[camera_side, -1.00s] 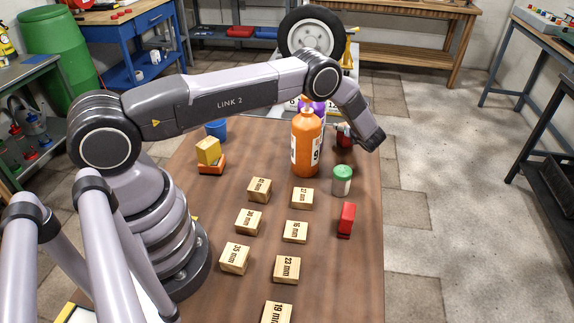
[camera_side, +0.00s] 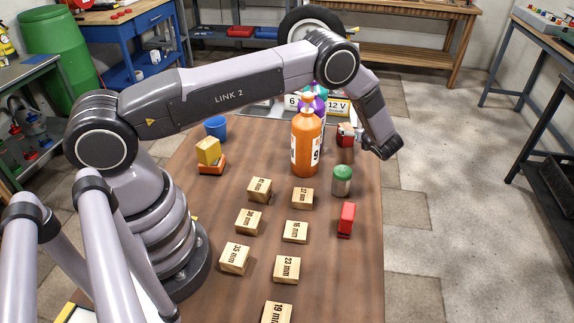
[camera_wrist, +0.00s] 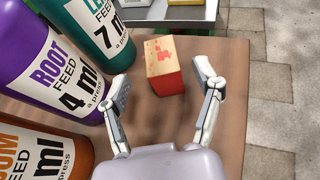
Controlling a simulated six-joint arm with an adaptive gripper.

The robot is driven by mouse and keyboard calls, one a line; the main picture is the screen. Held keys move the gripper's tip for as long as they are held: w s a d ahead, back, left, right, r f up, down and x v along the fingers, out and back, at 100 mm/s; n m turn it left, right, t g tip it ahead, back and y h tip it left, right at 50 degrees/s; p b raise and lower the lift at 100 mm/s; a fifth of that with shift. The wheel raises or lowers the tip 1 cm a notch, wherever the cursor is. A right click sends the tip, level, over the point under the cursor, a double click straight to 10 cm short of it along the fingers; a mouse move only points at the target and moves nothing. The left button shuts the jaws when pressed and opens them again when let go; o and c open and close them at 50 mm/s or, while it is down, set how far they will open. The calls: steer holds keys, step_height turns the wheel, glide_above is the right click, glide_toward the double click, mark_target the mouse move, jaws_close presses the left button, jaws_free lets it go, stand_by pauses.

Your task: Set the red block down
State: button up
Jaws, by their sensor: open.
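A red block (camera_wrist: 167,82) with a worn, pale tan face stands on the wooden table just beyond my fingertips in the wrist view. My gripper (camera_wrist: 161,82) is open, one finger on each side, with clear gaps between the fingers and the block. In the side view the block (camera_side: 345,138) shows at the far right of the table, behind the orange bottle. My gripper there is mostly hidden by the end of my arm. Another red object (camera_side: 346,219) stands nearer, by the right table edge.
Purple (camera_wrist: 50,62), teal (camera_wrist: 103,35) and orange (camera_wrist: 38,150) bottles stand close to the left of my gripper. A green-topped jar (camera_side: 342,181) and several marked wooden blocks stand nearer on the table. The table's right edge is close, with open floor beyond.

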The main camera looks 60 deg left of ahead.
steer(key=v, duration=0.3)
steer(key=shift+d+r, duration=0.25)
steer(key=shift+d, duration=0.05)
steer(key=s+a+r+n+g+h, duration=0.15)
steer(key=s+r+n, duration=0.5)
steer(key=r, duration=0.65)
steer(key=s+a+r+n+g+h, duration=0.1)
steer(key=s+r+n+g+h, duration=0.15)
steer(key=s+r+n, duration=0.75)
steer(key=s+d+r+n+t+h, duration=0.2)
steer(key=s+d+r+n+h, duration=0.1)
steer(key=s, duration=1)
steer(key=s+d+r+n+t+h, duration=0.2)
steer(key=s+r+h, duration=0.3)
steer(key=s, duration=0.8)
step_height(320, 180, up, 2)
steer(key=shift+d+r+n, duration=0.15)
steer(key=shift+d+n, duration=0.3)
